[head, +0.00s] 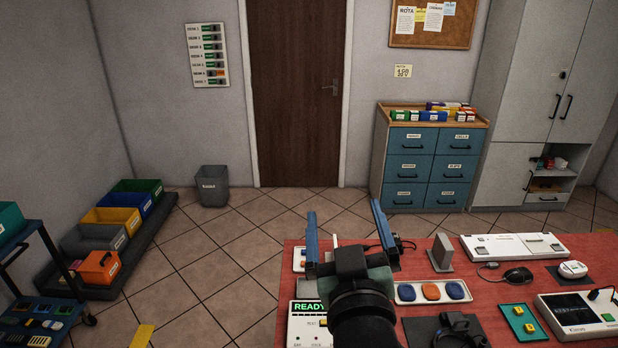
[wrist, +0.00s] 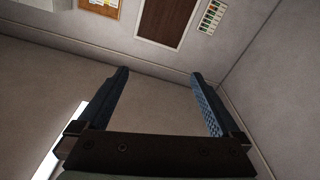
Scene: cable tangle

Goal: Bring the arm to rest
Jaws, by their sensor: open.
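My gripper (head: 344,222) is held up over the back left part of the red-topped table (head: 420,265), pointing toward the door. Its two blue fingers stand wide apart with nothing between them. In the wrist view my gripper (wrist: 158,82) is also open and empty, with the ceiling or wall area, the door and the noticeboard beyond it. My dark arm hides part of the table's front left.
A blue cart (head: 35,312) and coloured bins (head: 118,220) stand left. The tiled floor between is mostly clear.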

